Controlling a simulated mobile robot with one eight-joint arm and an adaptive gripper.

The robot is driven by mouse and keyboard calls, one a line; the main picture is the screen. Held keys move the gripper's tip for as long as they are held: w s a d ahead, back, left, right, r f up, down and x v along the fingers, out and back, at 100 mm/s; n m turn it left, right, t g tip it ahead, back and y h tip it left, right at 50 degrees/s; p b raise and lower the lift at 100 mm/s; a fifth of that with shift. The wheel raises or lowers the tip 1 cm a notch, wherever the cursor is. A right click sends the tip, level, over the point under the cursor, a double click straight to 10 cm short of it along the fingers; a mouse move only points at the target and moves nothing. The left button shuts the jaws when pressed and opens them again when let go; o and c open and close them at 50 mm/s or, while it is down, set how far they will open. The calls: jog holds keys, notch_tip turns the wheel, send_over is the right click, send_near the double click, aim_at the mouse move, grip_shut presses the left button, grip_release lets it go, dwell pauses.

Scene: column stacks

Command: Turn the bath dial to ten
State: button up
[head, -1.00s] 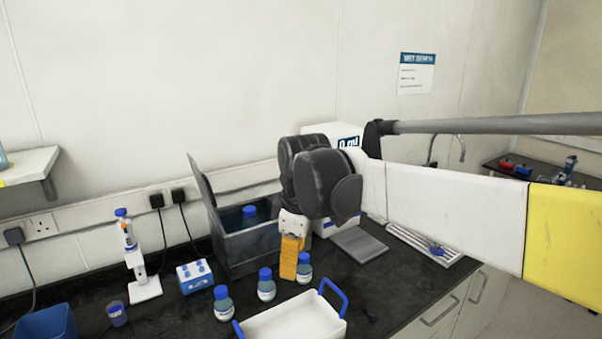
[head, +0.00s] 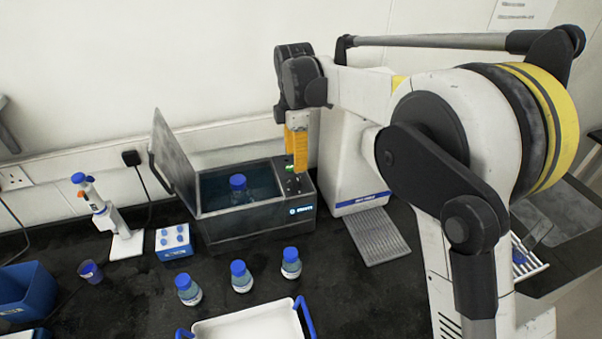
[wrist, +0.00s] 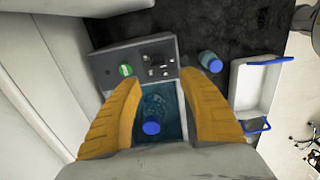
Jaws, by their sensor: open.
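The grey water bath (head: 247,222) stands on the black bench with its lid up and a blue-capped bottle (head: 238,187) in its water. Its control panel (head: 298,184) is at the right end. In the wrist view the panel carries a green round part (wrist: 126,70) and, beside it, a dark dial (wrist: 158,66) with pale marks, too small to read. My gripper (head: 298,162) points down over the panel, its yellow fingers apart and empty. In the wrist view my gripper (wrist: 162,80) frames the panel's near edge. Whether a finger touches the panel I cannot tell.
A white dispenser (head: 352,160) with a ribbed tray (head: 375,237) stands close right of the bath. Several blue-capped bottles (head: 240,277) and a white tray with blue handles (head: 250,325) are in front. A pipette stand (head: 125,243) and blue-white block (head: 174,243) are left.

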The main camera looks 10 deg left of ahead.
aim_at(297, 177)
notch_tip(297, 177, down, 8)
jog(key=shift+w+d+r+b, duration=0.1)
jog(key=shift+w+b, duration=0.05)
jog(key=shift+b, duration=0.3)
grip_shut()
